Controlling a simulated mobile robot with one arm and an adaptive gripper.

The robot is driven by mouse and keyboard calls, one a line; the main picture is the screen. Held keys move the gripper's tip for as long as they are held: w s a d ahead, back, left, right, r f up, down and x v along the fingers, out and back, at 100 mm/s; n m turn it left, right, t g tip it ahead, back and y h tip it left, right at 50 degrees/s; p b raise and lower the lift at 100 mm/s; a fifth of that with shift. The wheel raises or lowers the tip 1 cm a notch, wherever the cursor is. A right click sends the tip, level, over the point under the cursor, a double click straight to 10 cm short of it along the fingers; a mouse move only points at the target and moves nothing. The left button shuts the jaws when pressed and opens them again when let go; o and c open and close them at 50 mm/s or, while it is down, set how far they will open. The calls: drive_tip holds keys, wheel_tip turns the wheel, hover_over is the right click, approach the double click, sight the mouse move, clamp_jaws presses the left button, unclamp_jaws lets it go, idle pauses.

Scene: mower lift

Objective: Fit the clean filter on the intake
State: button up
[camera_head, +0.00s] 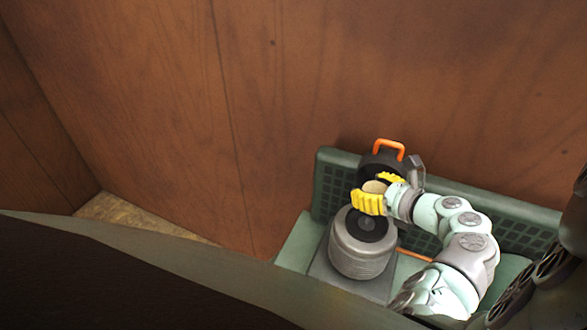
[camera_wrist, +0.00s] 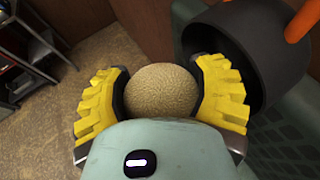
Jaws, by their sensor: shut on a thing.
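My gripper (camera_head: 379,190) has its yellow fingers shut on a tan, round filter (camera_head: 374,187). In the wrist view my gripper (camera_wrist: 164,92) has one finger on each side of the filter (camera_wrist: 162,88), whose rounded, grainy face shows between them. A grey ribbed cylinder (camera_head: 358,258) with a dark round top (camera_head: 366,222) stands just below the gripper in the head view; it looks like the engine with the intake on top. The filter appears above the back of that top and apart from it. The intake does not clearly show in the wrist view.
A dark round cover (camera_head: 381,160) with an orange handle (camera_head: 389,145) stands behind my gripper, close to it; the cover (camera_wrist: 235,60) fills the upper right of the wrist view. A green perforated panel (camera_head: 480,215) runs behind the arm. A wooden wall rises behind.

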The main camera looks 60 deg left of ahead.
sight(369, 218)
drive_tip(key=shift+s+f+b, duration=0.15)
drive_tip(key=shift+f+b, duration=2.4)
drive_tip(key=shift+f, duration=0.1)
drive_tip(key=shift+r+p, duration=0.1)
drive_tip(key=shift+p, duration=0.6)
drive_tip(key=shift+f+b, duration=0.35)
drive_tip(key=shift+f, duration=0.3)
drive_tip(key=o, duration=0.9)
drive_tip(key=shift+p+v, duration=0.35)
drive_tip(key=shift+v, duration=0.55)
drive_tip(key=p+v, duration=0.3)
drive_tip(key=v, duration=0.6)
